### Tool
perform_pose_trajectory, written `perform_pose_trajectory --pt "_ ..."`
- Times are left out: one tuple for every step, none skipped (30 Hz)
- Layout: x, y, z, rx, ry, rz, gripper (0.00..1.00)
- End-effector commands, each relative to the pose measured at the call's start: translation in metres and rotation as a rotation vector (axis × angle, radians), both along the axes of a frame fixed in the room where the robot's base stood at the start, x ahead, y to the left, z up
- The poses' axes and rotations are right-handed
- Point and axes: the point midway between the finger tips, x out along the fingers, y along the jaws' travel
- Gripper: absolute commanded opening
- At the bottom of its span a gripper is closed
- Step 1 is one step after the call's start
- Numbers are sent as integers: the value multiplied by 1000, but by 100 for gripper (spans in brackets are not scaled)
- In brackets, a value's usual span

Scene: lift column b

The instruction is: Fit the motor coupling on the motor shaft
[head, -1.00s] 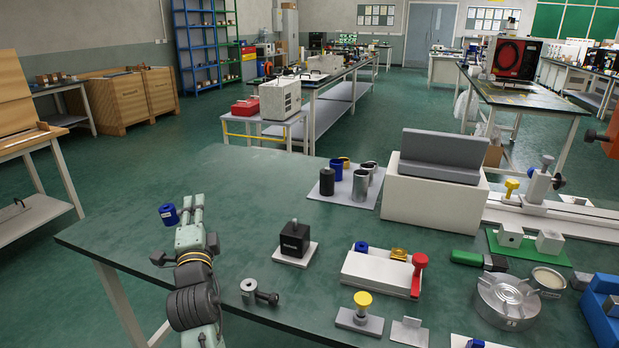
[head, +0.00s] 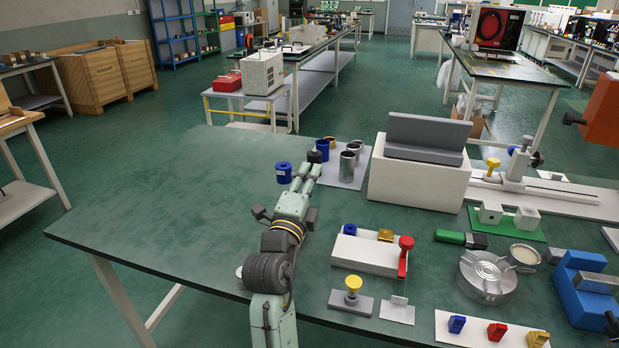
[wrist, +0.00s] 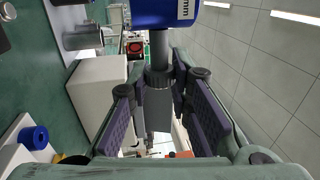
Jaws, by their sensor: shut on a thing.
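My gripper (head: 306,170) is shut on the grey stem (wrist: 158,82) of a part with a blue labelled cylinder end (wrist: 167,13). In the head view that blue end (head: 283,172) sticks out left of my fingertips, raised above the bench near the tray. I cannot tell if this part is the motor coupling. The black block on a white plate, seen earlier and perhaps the motor, is now hidden behind my arm. A sliver of the grey holed cylinder (head: 239,271) seems to show left of my arm.
A tray (head: 341,184) with several upright cylinders stands just behind my fingertips. A white box (head: 418,182) with a grey step-shaped piece stands right of it. A white fixture (head: 365,254) and yellow-knobbed stand (head: 352,298) lie right of my arm. The bench (head: 170,200) is clear at left.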

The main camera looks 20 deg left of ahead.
Motion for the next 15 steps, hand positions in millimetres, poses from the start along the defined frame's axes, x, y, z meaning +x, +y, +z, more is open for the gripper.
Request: perform_pose_trajectory --pt "0 0 0 1 -1 1 0" --pt "0 0 0 1 -1 1 0" --pt "0 0 0 3 -1 2 0" --pt "0 0 -1 4 -1 2 0" --pt "-1 1 -1 5 -1 2 0" --pt "-1 1 -1 6 -2 3 0" --pt "-1 1 -2 8 -2 4 0" --pt "-2 1 -2 11 -2 4 0" --pt "-2 1 -3 14 -3 5 0" --pt "-3 1 -3 17 -4 5 0" --pt "-3 1 -3 19 -4 6 0" --pt "-4 1 -5 21 -4 7 0" --pt "-3 1 -9 20 -3 6 0" --pt "-3 0 -11 19 -3 6 0" --pt "-3 1 -15 19 -3 6 0"
